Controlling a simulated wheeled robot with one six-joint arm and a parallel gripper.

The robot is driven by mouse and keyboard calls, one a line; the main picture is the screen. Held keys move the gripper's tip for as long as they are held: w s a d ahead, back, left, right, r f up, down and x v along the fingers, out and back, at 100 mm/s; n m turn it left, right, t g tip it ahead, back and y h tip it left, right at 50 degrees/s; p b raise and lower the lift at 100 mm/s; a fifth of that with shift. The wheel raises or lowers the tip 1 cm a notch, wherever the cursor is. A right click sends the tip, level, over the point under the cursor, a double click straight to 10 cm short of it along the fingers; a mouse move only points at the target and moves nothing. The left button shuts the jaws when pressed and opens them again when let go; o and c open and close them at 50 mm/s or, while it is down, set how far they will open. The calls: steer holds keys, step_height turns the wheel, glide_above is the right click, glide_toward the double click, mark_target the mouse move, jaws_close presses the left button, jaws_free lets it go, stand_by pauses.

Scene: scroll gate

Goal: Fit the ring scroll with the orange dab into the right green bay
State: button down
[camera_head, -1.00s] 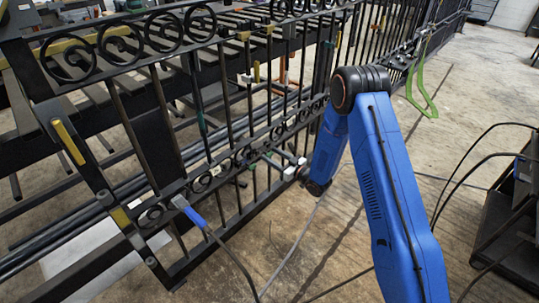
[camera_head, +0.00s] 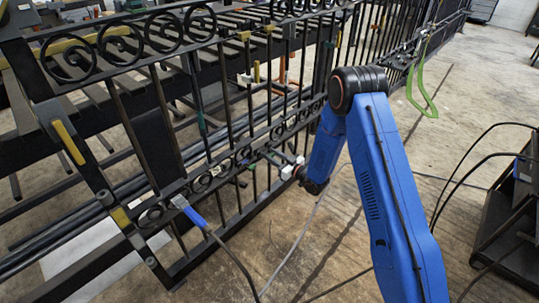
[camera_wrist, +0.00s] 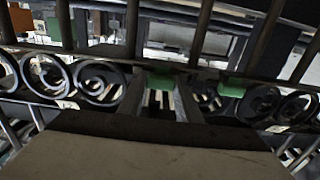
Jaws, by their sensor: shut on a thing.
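The black gate (camera_head: 225,110) has a lower band of ring scrolls (camera_head: 243,155). My gripper (camera_head: 283,160) reaches this band from the right. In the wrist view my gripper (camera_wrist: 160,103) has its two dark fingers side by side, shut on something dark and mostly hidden. I take it to be the ring scroll, but its shape and orange dab do not show. A green block (camera_wrist: 160,80) sits on the rail straight beyond the fingers. A second green block (camera_wrist: 233,88) is further right. Ring scrolls (camera_wrist: 100,80) stand in the band left of the fingers, and others (camera_wrist: 260,103) stand right.
Upright bars (camera_wrist: 203,30) rise beyond the band. A blue-handled tool (camera_head: 190,212) with a cable is at the gate's near end. A green hook (camera_head: 422,92) hangs at the right. A dark cart (camera_head: 510,220) stands far right. Concrete floor between is mostly open.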

mark_target(272, 156)
steer(key=v, duration=0.4)
steer(key=shift+s+d, duration=0.1)
steer(key=shift+s, duration=0.05)
steer(key=c, duration=1.3)
jaws_free()
steer(key=v, duration=1.7)
steer(key=shift+d, duration=0.15)
